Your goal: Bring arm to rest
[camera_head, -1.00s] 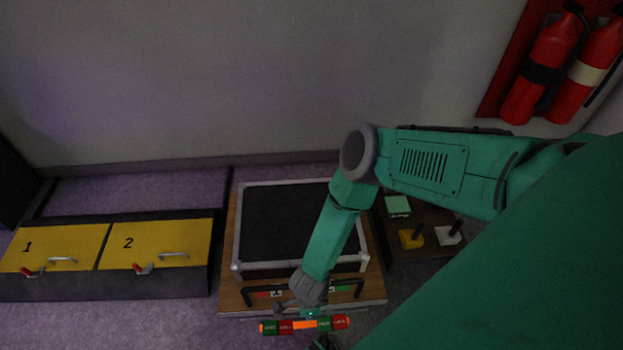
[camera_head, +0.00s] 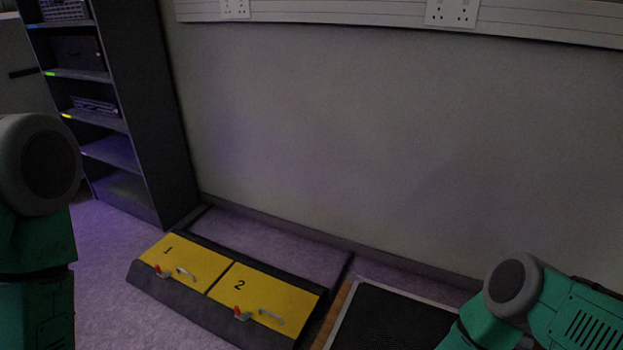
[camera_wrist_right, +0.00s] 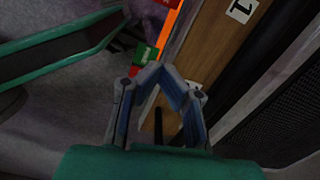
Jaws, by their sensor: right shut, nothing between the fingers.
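My right gripper (camera_wrist_right: 156,72) shows in the right wrist view. Its fingertips meet and nothing is between them. The orange bar (camera_wrist_right: 169,32) with green and red labelled blocks lies just beyond the fingertips; I cannot tell whether they touch. In the head view my right arm (camera_head: 505,305) is bent at the lower right, and its gripper is out of frame. My left arm (camera_head: 38,230) stands at the left edge; its gripper is not in view.
Yellow hatches 1 (camera_head: 187,262) and 2 (camera_head: 263,297) with handles and red latches lie on the floor. A dark panel in a light frame (camera_head: 385,318) is right of them. A wooden board (camera_wrist_right: 205,50) is beside the bar. A dark shelf (camera_head: 150,130) stands back left.

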